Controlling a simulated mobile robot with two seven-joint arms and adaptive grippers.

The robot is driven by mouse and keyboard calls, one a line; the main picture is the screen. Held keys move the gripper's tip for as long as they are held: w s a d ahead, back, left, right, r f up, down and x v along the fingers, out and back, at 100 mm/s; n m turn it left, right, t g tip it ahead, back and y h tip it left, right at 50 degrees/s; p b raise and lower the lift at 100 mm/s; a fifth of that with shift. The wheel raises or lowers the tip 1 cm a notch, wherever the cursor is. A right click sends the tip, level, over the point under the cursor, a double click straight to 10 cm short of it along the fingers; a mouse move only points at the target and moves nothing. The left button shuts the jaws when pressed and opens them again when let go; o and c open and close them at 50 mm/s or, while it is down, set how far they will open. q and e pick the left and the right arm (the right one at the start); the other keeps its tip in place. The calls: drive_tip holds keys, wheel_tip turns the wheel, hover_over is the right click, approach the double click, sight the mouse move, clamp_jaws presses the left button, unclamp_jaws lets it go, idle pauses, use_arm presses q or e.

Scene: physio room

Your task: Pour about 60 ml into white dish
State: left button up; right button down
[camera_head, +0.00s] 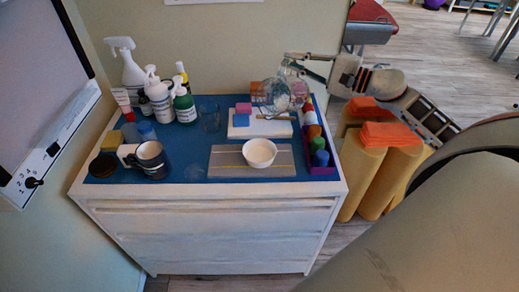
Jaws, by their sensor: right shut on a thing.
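The white dish (259,152) is a small round bowl, upright on a grey mat (225,162) near the front of the blue-topped cabinet. My right gripper (291,70) comes in from the right and is shut on a clear jug (272,93). The jug is above the back right of the cabinet, behind the dish, and looks tilted. I cannot tell whether there is liquid in it. No stream shows between jug and dish. My left gripper is not in view.
A white board (262,128) with pink and blue blocks lies behind the dish. A purple tray (322,170) of colored bottles stands to its right. Yellow rolls (362,175) stand beside the cabinet.

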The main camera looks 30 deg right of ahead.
sight(296, 79)
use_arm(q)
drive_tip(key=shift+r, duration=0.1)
use_arm(e)
drive_tip(key=shift+r, duration=0.25)
